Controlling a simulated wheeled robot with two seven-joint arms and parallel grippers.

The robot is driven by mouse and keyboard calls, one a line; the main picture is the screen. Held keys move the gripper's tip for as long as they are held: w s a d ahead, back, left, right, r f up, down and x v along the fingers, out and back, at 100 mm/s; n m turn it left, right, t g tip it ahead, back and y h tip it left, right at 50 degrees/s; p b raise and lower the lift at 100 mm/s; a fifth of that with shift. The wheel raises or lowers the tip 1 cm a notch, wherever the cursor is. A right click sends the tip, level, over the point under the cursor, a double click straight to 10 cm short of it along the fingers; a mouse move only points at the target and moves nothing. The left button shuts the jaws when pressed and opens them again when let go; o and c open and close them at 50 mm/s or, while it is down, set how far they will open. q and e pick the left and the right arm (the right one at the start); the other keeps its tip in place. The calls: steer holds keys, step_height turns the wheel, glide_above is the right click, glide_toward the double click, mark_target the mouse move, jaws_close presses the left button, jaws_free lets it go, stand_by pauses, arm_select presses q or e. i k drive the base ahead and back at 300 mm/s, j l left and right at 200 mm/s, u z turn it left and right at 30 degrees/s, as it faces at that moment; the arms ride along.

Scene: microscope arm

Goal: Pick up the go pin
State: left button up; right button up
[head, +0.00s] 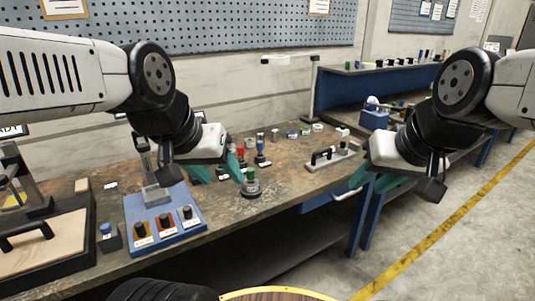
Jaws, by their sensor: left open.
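A green-topped pin (251,174), which looks like the go pin, stands upright in a round dark base (251,190) near the front edge of the workbench. My left gripper (223,176) has teal fingers pointing down, open and empty, just left of and behind the green top. Its right finger is close to the pin; I cannot tell if they touch.
Red-topped (240,153) and blue-topped (261,145) pieces stand just behind. A light rack with dark pieces (333,156) stands at right. Bare bench lies between.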

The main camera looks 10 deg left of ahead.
mark_target(250, 172)
steer(key=i+j, duration=0.1)
steer(key=j, duration=1.1)
steer(key=i+j, duration=0.15)
steer(key=j, duration=0.4)
